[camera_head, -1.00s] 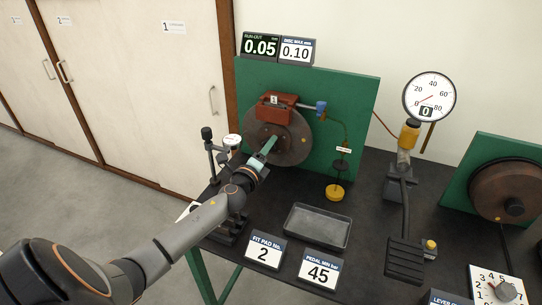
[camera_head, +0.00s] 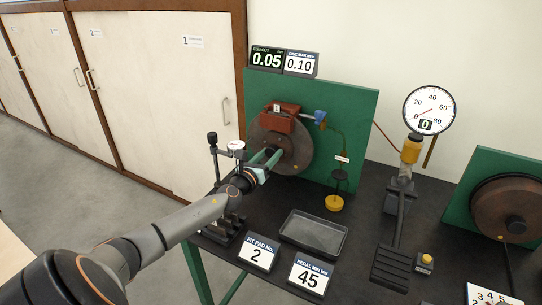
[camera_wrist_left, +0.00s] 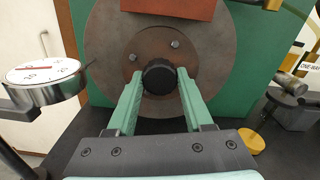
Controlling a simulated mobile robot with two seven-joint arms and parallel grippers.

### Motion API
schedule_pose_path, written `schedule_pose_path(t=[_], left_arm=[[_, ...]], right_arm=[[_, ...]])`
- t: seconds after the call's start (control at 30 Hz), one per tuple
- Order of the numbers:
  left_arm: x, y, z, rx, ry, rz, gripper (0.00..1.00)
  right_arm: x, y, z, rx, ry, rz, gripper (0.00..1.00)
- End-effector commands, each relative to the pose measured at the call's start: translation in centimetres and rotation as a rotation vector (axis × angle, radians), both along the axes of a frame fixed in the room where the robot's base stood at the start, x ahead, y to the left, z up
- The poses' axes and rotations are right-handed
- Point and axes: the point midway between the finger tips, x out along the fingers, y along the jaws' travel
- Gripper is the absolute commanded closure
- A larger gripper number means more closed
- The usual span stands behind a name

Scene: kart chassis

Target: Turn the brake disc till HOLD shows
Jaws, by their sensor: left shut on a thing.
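The brown brake disc (camera_head: 297,153) stands upright on the green board, with a red-brown caliper (camera_head: 281,119) over its top. The disc also fills the middle of the left wrist view (camera_wrist_left: 112,52). My left gripper (camera_head: 277,155) is at the disc's centre, its two green fingers shut on the black hub knob (camera_wrist_left: 158,76). A dial gauge (camera_wrist_left: 42,72) on a stand is left of the disc. The run-out display (camera_head: 266,59) above the board reads 0.05; the sign beside it reads disc max 0.10. I see no HOLD. My right gripper is not in view.
A grey tray (camera_head: 300,244) and signs reading pad 2 (camera_head: 259,253) and pedal 45 (camera_head: 311,274) are on the black bench. The pedal (camera_head: 390,267), a pressure gauge (camera_head: 430,110) at 0 and a second disc (camera_head: 490,207) are to the right.

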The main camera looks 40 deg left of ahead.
Motion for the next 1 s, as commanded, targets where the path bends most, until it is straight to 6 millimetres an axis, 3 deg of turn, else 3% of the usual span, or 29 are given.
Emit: schedule_pose_path(t=[1.0], left_arm=[[0.0, 0.1, 0.1, 0.907, 0.220, -0.001, 1.00]], right_arm=[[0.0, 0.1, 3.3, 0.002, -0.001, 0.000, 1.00]])
